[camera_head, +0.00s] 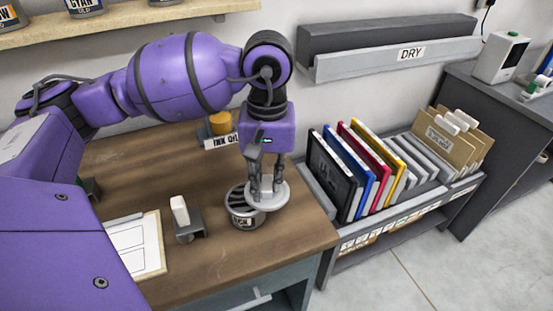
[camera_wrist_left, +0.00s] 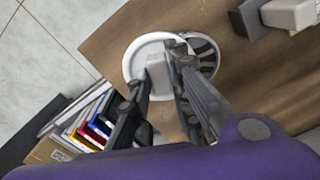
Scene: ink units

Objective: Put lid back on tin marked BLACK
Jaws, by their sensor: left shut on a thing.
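My left gripper (camera_head: 266,188) is shut on the upright knob of a round white lid (camera_head: 280,197). In the left wrist view, the fingers (camera_wrist_left: 164,85) are on both sides of the lid's grey block-shaped knob (camera_wrist_left: 157,70). The tin (camera_head: 243,217) stands on the wooden table near its right edge; its label is too small to read fully. Its open top shows dark segments. In the left wrist view, the lid (camera_wrist_left: 134,62) overlaps part of the tin (camera_wrist_left: 210,55) but is off to one side of it. The gap in height is unclear. My right gripper is not in view.
A small stand with a white block (camera_head: 180,211) is left of the tin, with a clipboard (camera_head: 137,243) farther left. A rack of coloured frames (camera_head: 358,165) stands right of the table (camera_head: 245,262). The front tabletop is clear.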

